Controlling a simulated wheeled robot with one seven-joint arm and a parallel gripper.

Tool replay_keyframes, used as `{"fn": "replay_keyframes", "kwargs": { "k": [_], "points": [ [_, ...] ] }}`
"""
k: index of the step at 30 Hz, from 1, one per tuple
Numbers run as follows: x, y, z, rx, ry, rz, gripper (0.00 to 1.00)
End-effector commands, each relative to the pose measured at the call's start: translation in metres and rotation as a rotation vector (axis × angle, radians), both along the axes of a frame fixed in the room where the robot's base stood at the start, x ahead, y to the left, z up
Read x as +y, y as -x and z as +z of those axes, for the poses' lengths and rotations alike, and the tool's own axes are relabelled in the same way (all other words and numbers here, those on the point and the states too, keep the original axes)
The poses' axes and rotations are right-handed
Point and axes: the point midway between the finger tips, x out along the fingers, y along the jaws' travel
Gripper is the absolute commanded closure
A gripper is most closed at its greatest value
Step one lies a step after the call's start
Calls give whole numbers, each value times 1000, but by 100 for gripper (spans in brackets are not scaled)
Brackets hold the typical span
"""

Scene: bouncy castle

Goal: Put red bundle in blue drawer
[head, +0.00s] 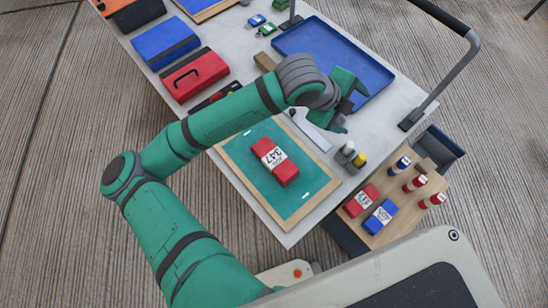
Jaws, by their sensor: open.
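A red bundle (275,161) with a white label reading 347 lies on the green wood-framed mat (243,182) on the white cart top. My gripper (352,102) is open, beyond and to the right of that bundle, near the blue tray's front corner. Nothing shows between its fingers. Another red bundle (360,202) lies on the wooden top at lower right. A blue case-like box (162,43) with a dark band sits at the upper left; I cannot tell whether it is the blue drawer. A dark blue-grey open bin (440,146) stands beyond the wooden top.
A blue tray (335,58) fills the cart's back right. A red box (193,77) with a black handle lies left of my arm. A blue bundle (380,216) and several bottles (414,184) share the wooden top.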

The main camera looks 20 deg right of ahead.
Motion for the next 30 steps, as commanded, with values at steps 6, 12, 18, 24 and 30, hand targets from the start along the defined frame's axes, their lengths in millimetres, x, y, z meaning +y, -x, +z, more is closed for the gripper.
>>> {"fn": "replay_keyframes", "kwargs": {
  "k": [6, 12, 18, 24, 30],
  "points": [
    [96, -14, -48, -45, -369, -73, 24],
    [172, -22, -65, -39, -613, -110, 24],
    [205, -23, -70, -25, -711, -124, 24],
    [206, -22, -96, -23, -718, -128, 24],
    [207, -23, -120, -23, -716, -123, 24]
  ]
}}
